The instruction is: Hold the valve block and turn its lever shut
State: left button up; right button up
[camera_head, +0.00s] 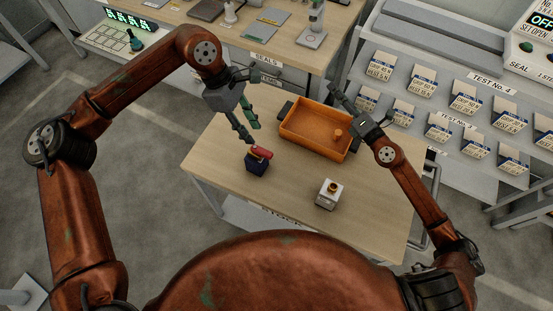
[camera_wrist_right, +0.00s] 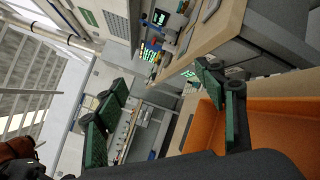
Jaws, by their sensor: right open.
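I cannot tell whether a fingertip touches the lever. My right gripper (camera_head: 344,115) is open and empty over the right end of the orange tray. In the right wrist view its green-padded fingers (camera_wrist_right: 168,112) are wide apart with nothing between them.
A white block with a brass fitting (camera_head: 329,194) stands nearer the front. The front-left tabletop is clear. A sloped rack of packets (camera_head: 470,105) stands right.

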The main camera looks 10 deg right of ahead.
jog(key=s+a+n+g+y, duration=0.2)
jog(key=s+a+n, duration=0.3)
jog(key=a, duration=0.4)
jog(key=s+a+n+g+y, duration=0.25)
jog(key=s+a+n, duration=0.25)
jog(key=a, duration=0.3)
jog(key=n+g, duration=0.5)
jog(key=n, duration=0.2)
send_near(256, 156)
notch_tip(256, 156, down, 4)
jog(key=w+a, duration=0.2)
jog(key=w, duration=0.1)
jog(key=shift+h, duration=0.25)
jog(key=shift+r+x, duration=0.2)
jog(key=shift+x, duration=3.45)
jog(key=shift+a, duration=0.1)
jog(key=shift+c, duration=0.4)
jog(key=shift+t, duration=0.25)
jog(key=shift+c, duration=1.2)
jog(key=shift+c, duration=0.2)
grip_shut()
